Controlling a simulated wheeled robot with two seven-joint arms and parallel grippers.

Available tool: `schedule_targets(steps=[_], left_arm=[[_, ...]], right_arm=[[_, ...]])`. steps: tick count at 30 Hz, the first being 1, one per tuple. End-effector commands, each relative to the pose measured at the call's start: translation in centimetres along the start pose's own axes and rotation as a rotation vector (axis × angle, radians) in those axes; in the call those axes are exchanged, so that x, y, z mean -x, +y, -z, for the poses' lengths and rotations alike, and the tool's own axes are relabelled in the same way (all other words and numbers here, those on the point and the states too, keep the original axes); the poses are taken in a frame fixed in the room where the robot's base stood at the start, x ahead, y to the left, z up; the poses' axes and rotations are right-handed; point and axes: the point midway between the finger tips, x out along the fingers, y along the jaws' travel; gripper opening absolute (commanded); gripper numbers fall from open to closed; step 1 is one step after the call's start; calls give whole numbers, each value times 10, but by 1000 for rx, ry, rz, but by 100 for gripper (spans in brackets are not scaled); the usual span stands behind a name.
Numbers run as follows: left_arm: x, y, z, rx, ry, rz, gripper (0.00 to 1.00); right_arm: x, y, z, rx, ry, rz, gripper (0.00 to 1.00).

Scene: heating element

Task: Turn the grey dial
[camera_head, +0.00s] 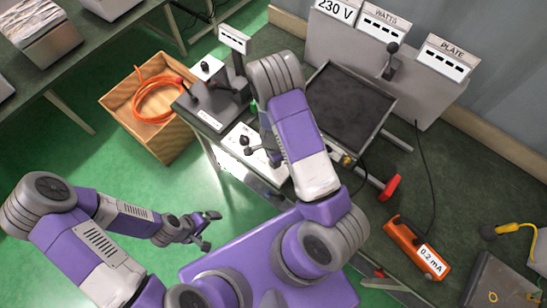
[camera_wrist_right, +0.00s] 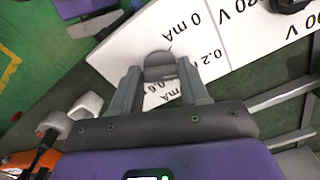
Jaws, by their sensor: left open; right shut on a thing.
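The grey dial (camera_wrist_right: 160,66) sits on a white panel (camera_wrist_right: 120,48) marked with mA values in the right wrist view. My right gripper (camera_wrist_right: 159,72) is shut on the dial, with one finger on each side of it. In the head view, my right arm hides the dial and most of that gripper, while part of the white panel (camera_head: 240,134) shows beside the arm. My left gripper (camera_head: 208,230) is open and empty, over the green floor left of my base.
An orange meter (camera_head: 417,248) reading 0.2 mA lies on the bench at right, near a red handle (camera_head: 390,187). A dark plate (camera_head: 350,100) stands behind my right arm. A wooden crate (camera_head: 165,143) with orange cable stands on the floor at left.

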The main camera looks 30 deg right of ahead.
Motion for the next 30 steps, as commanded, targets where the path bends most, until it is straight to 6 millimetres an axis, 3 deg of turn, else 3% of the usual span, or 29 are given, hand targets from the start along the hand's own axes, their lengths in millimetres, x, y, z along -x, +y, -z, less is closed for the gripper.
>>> schedule_targets(steps=[10,24,25,29,30], left_arm=[[2,1,0,0,0,0,100],[2,1,0,0,0,0,100],[2,1,0,0,0,0,100],[2,1,0,0,0,0,100],[2,1,0,0,0,0,100]], right_arm=[[0,-1,0,-105,-1,0,14],[0,-1,0,-115,-1,0,14],[0,-1,0,-114,-1,0,49],[0,-1,0,-114,-1,0,69],[0,-1,0,-114,-1,0,70]])
